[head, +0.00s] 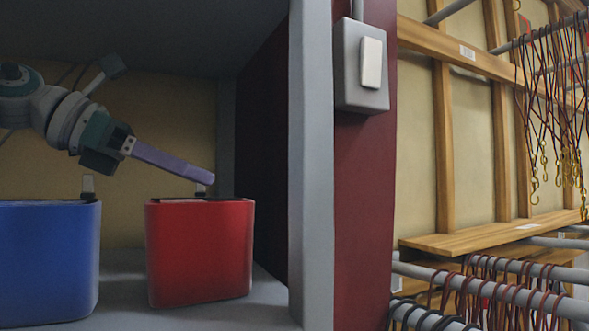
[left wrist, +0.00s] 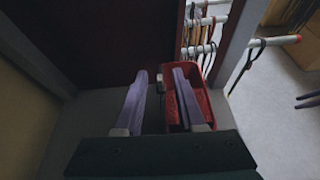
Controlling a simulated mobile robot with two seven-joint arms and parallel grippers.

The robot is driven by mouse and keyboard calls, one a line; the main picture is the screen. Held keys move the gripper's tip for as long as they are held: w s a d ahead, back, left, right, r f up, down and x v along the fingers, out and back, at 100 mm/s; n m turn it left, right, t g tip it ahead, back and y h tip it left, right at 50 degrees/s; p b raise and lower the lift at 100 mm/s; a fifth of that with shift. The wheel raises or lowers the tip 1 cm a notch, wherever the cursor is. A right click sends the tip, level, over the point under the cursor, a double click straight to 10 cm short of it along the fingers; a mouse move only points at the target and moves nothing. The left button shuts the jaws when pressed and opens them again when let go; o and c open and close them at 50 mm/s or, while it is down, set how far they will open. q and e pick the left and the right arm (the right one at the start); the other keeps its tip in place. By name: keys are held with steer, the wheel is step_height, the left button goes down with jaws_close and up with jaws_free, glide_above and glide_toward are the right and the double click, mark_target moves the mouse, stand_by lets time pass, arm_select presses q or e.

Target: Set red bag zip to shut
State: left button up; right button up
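The red bag (head: 200,252) stands upright on the grey shelf, with a small grey tab (head: 200,188) rising at its top edge. In the left wrist view the red bag (left wrist: 205,108) shows its red inside, partly hidden by a finger. My left gripper (head: 208,178) reaches from the left over the red bag, its purple fingertips close to the tab. In the left wrist view my left gripper (left wrist: 160,74) is open, its two fingers apart. A small dark piece, perhaps the tab, shows between them; I cannot tell whether they touch it. My right gripper is out of view.
A blue bag (head: 48,262) with its own grey tab (head: 88,184) stands left of the red bag. A grey post (head: 311,170) bounds the shelf on the right, with a switch box (head: 361,66) beyond it. Rails with hanging cords (head: 500,290) are further right.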

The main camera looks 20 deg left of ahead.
arm_select(q)
jaws_close()
stand_by(1.4)
